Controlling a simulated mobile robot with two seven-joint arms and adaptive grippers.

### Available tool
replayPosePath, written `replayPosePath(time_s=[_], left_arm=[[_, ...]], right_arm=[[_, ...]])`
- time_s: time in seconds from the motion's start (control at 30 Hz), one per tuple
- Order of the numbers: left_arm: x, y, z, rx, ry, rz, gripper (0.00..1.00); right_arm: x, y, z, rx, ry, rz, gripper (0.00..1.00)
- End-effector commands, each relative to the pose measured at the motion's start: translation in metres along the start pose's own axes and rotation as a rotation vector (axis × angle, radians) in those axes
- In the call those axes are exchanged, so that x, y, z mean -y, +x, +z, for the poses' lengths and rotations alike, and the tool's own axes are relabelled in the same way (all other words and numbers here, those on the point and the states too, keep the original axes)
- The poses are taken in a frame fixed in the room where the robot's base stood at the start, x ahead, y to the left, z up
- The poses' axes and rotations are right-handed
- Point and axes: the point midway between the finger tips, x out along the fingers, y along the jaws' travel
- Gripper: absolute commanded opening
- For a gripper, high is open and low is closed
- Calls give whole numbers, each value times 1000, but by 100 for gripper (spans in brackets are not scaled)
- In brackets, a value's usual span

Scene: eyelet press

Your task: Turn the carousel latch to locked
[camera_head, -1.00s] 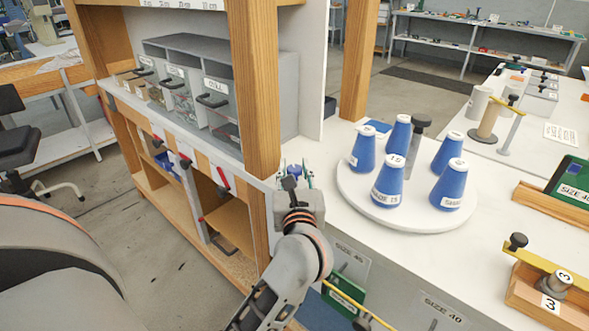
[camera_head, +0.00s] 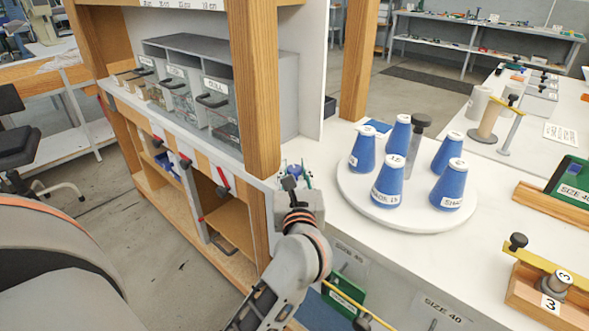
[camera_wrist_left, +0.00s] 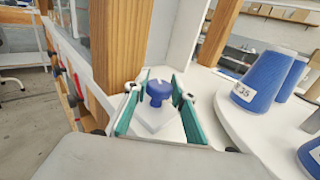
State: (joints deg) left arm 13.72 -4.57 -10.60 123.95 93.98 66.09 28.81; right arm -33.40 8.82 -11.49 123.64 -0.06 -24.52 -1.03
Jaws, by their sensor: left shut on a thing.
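The carousel (camera_head: 409,212) is a round white turntable on the white bench, right of my left gripper. Several blue cones with white labels stand upright on it, one of them a front cone (camera_head: 388,182). The latch appears as a blue knob (camera_wrist_left: 158,91) with a small pale mark on top, over a white square base (camera_wrist_left: 157,118), beside the turntable's edge. My left gripper (camera_head: 295,177) has its green-padded fingers on both sides of the knob and is shut on it. In the head view the gripper mostly hides the knob. My right gripper is not in view.
A wooden post (camera_head: 252,85) and grey bins (camera_head: 214,105) stand close to the left of my left gripper. A wooden fixture with a yellow bar (camera_head: 545,263) sits at the right. Bench front of the carousel is clear.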

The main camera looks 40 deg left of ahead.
Motion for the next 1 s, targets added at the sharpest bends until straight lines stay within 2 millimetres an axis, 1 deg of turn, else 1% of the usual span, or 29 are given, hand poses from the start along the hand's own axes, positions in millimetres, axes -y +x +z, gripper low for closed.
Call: replayPosePath(time_s=[0.5,0.53,0.57,0.6,0.9,1.0], left_arm=[[0,0,0,-1,1,0,3],[0,0,0,-1,1,0,30],[0,0,0,-1,1,0,38],[0,0,0,-1,1,0,42],[0,0,0,-1,0,0,42],[0,-4,-1,-1,0,-1,42]], right_arm=[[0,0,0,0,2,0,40],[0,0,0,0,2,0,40],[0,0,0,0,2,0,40],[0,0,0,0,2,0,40],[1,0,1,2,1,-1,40],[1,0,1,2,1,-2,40]])
